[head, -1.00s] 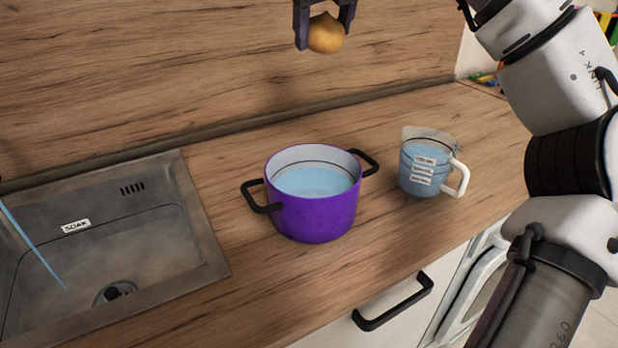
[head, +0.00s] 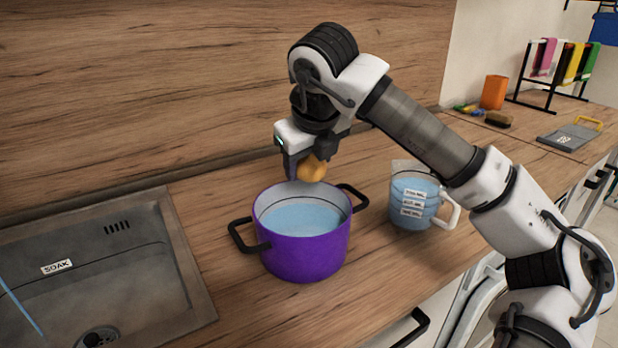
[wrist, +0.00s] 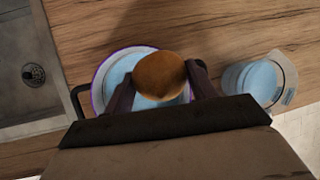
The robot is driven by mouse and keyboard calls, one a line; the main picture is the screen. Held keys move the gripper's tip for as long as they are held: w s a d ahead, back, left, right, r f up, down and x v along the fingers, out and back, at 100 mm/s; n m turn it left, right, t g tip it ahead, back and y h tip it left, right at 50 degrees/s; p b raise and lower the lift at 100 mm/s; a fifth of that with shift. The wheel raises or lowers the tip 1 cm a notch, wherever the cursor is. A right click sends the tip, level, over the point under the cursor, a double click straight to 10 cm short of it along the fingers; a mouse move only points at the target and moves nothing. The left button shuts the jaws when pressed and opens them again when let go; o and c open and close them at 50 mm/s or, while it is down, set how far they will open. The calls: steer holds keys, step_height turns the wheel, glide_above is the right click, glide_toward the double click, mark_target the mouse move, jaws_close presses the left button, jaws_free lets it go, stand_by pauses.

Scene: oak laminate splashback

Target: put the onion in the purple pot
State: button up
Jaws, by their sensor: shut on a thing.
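The onion (head: 312,169) is golden brown and hangs between the fingers of my gripper (head: 304,172), which is shut on it. It is above the back rim of the purple pot (head: 305,256) in the head view. The pot stands upright on the counter, with two black handles and light blue water inside. In the wrist view my gripper (wrist: 158,85) holds the onion (wrist: 160,75), with the pot's rim (wrist: 96,88) and water below and behind it. The onion hides part of the pot's inside there.
A measuring jug (head: 412,200) of blue liquid stands just right of the pot, near its right handle. A metal sink (head: 110,265) labelled SOAK lies to the left. An orange cup (head: 493,92), a brush (head: 498,119) and a rack (head: 553,75) are farther right.

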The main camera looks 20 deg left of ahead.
mark_target(309, 179)
step_height(309, 179, down, 4)
steer(key=shift+r, duration=0.1)
steer(key=shift+f+b, duration=0.5)
steer(key=shift+b, duration=0.05)
steer(key=shift+f, duration=0.15)
steer(key=shift+s, duration=0.1)
